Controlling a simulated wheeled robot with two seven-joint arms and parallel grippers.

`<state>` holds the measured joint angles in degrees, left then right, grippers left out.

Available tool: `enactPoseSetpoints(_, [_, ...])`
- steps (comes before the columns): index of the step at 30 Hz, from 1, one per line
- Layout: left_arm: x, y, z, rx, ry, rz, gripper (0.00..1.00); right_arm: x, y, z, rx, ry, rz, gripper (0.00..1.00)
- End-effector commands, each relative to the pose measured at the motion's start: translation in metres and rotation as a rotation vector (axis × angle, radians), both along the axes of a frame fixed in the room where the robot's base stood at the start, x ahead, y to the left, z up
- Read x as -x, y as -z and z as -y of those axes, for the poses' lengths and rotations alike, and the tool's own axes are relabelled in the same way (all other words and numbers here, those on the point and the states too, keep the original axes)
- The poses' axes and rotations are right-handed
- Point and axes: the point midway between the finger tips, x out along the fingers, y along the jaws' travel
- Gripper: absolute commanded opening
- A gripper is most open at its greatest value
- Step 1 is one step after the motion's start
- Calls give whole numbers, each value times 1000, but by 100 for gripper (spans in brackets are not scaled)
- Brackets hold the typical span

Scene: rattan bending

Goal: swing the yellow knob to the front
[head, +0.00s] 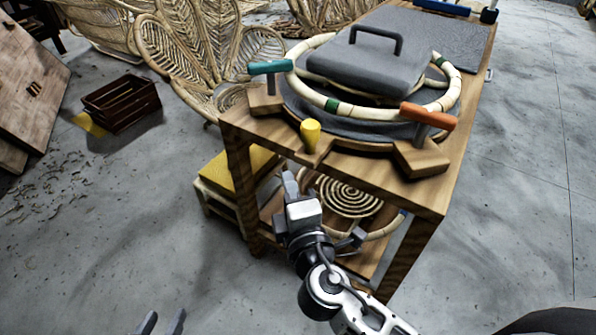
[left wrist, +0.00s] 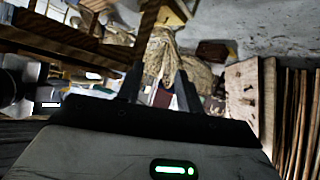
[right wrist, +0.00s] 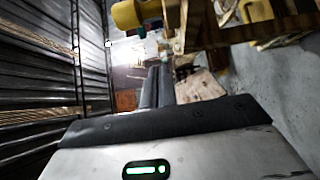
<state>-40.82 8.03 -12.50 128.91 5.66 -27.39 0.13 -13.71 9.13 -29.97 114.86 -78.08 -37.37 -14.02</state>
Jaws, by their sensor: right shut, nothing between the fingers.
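The yellow knob (head: 311,130) stands upright at the front edge of the wooden bending table (head: 262,125), close to the middle of the round jig. It also seems to show at the top of the right wrist view (right wrist: 127,15). My right gripper (head: 289,180) is shut and empty, in front of the table edge, below and left of the knob and apart from it. Its fingers lie together in the right wrist view (right wrist: 158,85). My left gripper (head: 163,322) is low at the bottom edge, open and empty, far from the table. Its fingers stand apart in the left wrist view (left wrist: 158,88).
A rattan ring (head: 330,103) lies around a grey handled block (head: 365,65). A teal handle (head: 268,67) is left, an orange handle (head: 428,116) right. A yellow-topped stool (head: 235,170) and coiled rattan (head: 345,195) sit below. Floor at left front is free.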

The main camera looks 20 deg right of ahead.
Motion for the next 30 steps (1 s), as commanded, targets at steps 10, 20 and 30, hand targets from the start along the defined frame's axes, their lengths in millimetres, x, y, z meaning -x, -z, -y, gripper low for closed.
enactPoseSetpoints(10, [1,-5,0,0,-1,-12,36,-66,-3,6,0,2,3,0])
enactPoseSetpoints(20, [0,-10,-1,3,-4,-16,36,-82,-1,35,0,1,-3,0])
enactPoseSetpoints(30, [1,-5,-1,2,-6,-26,36,-77,-1,46,-3,2,-2,0])
